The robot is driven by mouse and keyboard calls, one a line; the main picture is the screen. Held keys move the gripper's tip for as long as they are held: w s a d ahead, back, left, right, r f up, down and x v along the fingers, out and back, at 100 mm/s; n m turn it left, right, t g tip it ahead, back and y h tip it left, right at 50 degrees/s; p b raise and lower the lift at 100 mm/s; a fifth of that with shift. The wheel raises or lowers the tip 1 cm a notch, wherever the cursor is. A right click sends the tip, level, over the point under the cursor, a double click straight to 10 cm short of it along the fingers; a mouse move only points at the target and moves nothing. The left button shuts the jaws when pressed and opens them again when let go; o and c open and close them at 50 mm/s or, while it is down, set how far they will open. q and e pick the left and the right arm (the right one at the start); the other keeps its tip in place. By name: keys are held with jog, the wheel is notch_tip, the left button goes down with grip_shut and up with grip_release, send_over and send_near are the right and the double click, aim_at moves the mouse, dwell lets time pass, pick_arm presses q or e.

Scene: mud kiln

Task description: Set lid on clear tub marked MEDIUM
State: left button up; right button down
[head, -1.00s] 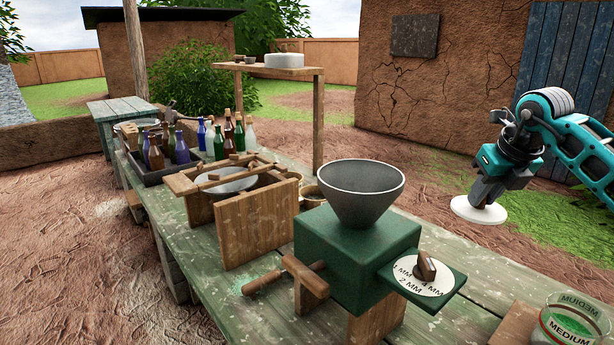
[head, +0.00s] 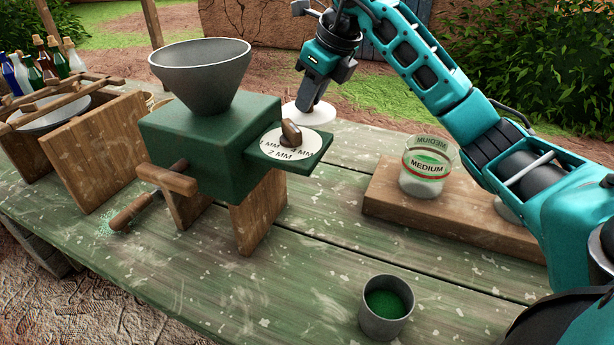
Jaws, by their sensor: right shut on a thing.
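The clear tub marked MEDIUM (head: 427,170) stands upright and uncovered on a wooden board at the right, with green material inside. My right gripper (head: 307,104) is shut on a round white lid (head: 296,113). It holds the lid above the far side of the table, left of the tub and well apart from it, just behind the dial plate. The fingertips are small and dark in the picture. My left gripper is out of view.
The green grinder (head: 215,140) with its grey hopper (head: 200,75) and dial plate (head: 285,158) stands left of the tub. A grey cup (head: 386,322) of green material stands in front. Something white beside the tub is partly hidden by my arm.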

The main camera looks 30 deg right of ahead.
notch_tip(320, 180, down, 18)
jog(key=shift+f+b, duration=0.1)
jog(key=shift+b, duration=1.05)
jog(key=shift+f, duration=0.1)
jog(key=c, duration=1)
grip_release()
